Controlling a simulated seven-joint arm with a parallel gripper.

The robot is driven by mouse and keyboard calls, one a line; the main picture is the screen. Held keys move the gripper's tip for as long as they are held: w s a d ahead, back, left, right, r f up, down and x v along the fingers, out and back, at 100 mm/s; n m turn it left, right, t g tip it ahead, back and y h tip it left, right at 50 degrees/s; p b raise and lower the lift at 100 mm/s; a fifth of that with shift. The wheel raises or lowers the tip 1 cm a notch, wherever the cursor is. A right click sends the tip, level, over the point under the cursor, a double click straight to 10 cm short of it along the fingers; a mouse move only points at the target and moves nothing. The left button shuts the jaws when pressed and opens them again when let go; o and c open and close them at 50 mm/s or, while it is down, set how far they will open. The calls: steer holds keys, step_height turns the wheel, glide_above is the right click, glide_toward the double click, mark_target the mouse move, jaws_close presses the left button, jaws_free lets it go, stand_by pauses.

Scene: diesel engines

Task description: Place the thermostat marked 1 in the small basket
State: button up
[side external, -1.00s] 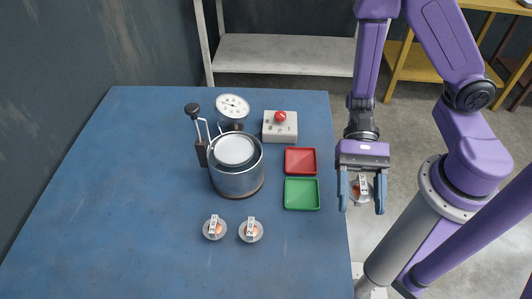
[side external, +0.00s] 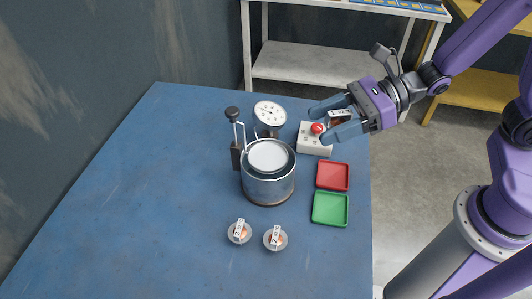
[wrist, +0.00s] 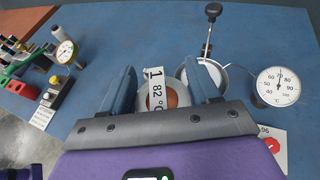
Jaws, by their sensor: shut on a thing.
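The thermostat marked 1 (wrist: 172,97) is a pale disc with a copper centre and a white tag reading "1 82°C". My gripper (wrist: 158,68) is shut on it, one blue finger on each side. In the side view, my gripper (side external: 317,125) points left above the button box, and the thermostat (side external: 341,115) shows partly between the fingers. A round metal pot (side external: 268,185) with a pale round top and a black-knobbed lever stands on the blue table. It also shows in the wrist view (wrist: 205,72), beyond the fingers.
Two more tagged thermostats (side external: 239,232) (side external: 275,239) lie at the front of the table. A red tray (side external: 333,176) and a green tray (side external: 330,209) sit at the right edge. A dial gauge (side external: 270,113) stands behind the pot, left of the button box (side external: 314,147). The table's left is clear.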

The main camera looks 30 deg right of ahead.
steer(key=shift+w+a+f, duration=2.05)
steer(key=shift+w+a, duration=0.4)
steer(key=shift+w, duration=1.3)
glide_above(261, 158)
step_height(261, 158, down, 6)
steer(key=shift+s+r, duration=0.1)
steer(key=shift+r, duration=0.1)
steer(key=shift+f, duration=1.65)
steer(key=shift+f, duration=0.1)
steer(key=o, duration=1.1)
steer(key=v, duration=1.2)
steer(key=shift+r, duration=0.2)
